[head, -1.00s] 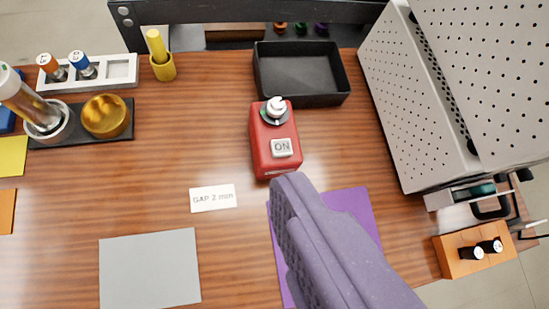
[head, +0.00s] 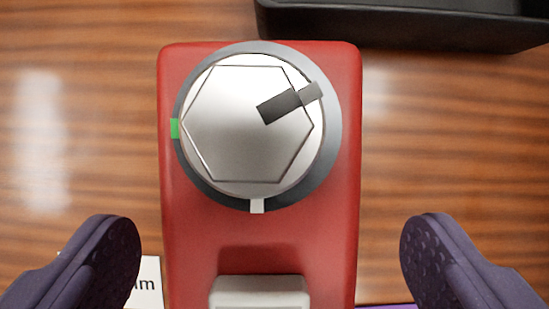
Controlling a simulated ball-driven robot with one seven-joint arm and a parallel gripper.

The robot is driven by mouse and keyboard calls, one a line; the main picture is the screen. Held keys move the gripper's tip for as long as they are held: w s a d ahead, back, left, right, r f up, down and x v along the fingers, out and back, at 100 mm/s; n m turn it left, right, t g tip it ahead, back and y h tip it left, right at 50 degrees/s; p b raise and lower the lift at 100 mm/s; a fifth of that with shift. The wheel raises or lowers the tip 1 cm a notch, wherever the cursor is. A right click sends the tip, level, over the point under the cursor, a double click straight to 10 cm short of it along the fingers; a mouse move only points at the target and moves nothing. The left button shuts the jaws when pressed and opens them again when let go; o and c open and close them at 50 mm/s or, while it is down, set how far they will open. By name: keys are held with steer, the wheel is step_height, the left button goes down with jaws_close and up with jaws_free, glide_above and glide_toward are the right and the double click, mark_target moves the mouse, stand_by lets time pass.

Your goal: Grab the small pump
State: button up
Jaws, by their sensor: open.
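The small pump seems to be the red box (head: 260,238) on the wooden table, with a silver hexagonal knob (head: 245,120) on a grey dial ring. The ring carries a green mark at its left and a white mark at its bottom. A dark pointer on the knob aims to the upper right. A pale button (head: 259,292) is cut off at the bottom edge. My gripper (head: 270,255) is open, one purple finger on each side of the red box, with a visible gap on both sides. Nothing is between the fingers except the box below or between them; the exact height is unclear.
A black tray (head: 400,28) lies behind the box at the upper right. A white label card (head: 147,283) is partly hidden by the left finger. A strip of purple mat (head: 385,307) shows at the bottom. Bare wood lies left and right of the box.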

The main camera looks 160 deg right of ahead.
mark_target(261, 224)
steer(key=b+x, duration=0.2)
steer(key=x, duration=0.3)
steer(key=shift+s+a, duration=0.1)
steer(key=shift+a, duration=0.05)
steer(key=shift+r, duration=0.15)
steer(key=c, duration=1.4)
steer(key=shift+r, duration=0.1)
